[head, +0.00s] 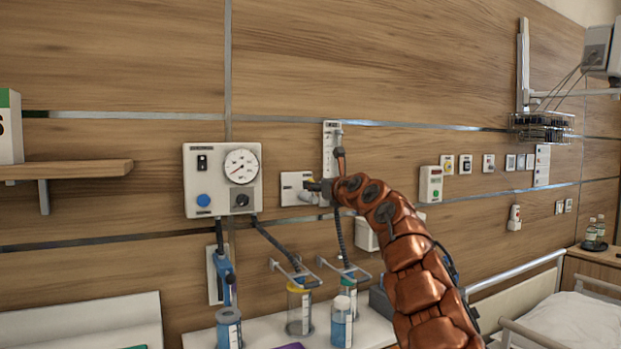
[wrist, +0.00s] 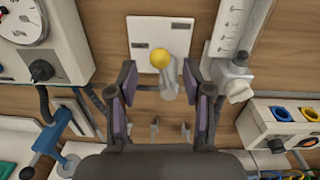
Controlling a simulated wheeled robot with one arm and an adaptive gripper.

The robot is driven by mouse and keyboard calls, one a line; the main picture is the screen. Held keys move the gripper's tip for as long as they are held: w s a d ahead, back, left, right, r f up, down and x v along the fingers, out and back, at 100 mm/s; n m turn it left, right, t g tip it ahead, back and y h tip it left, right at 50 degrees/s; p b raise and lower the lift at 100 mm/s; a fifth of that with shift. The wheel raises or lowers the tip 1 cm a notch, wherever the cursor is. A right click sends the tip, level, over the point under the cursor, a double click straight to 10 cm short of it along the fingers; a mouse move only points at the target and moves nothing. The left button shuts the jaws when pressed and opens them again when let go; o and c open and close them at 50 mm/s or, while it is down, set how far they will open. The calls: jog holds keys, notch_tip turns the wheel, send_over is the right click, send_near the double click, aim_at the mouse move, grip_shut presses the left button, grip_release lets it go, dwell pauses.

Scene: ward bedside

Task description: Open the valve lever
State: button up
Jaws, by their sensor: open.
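The valve lever (wrist: 168,79) is a grey arm with a yellow round knob, in front of a white wall plate (wrist: 146,38). In the wrist view it shows between the two fingertips of my gripper (wrist: 166,90), with space on both sides. My gripper is open, its purple pads facing each other, and holds nothing. In the head view the wall plate (head: 292,183) sits right of the gauge box, and my gripper (head: 322,187) is close in front of its right side. The knob is hidden there. I cannot tell how deep the lever reaches between the fingers.
A white gauge box (head: 222,180) is close on the left. A flowmeter (head: 332,147) is close on the right, with a white fitting (wrist: 239,90) near my right finger. A wooden shelf (head: 70,171) is at far left.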

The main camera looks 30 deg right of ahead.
jog(key=shift+w+d+f+p, duration=0.1)
jog(key=shift+w+d+p, duration=0.05)
jog(key=shift+w+p, duration=1.7)
jog(key=shift+w+b, duration=0.3)
jog(key=shift+b, duration=0.05)
grip_shut()
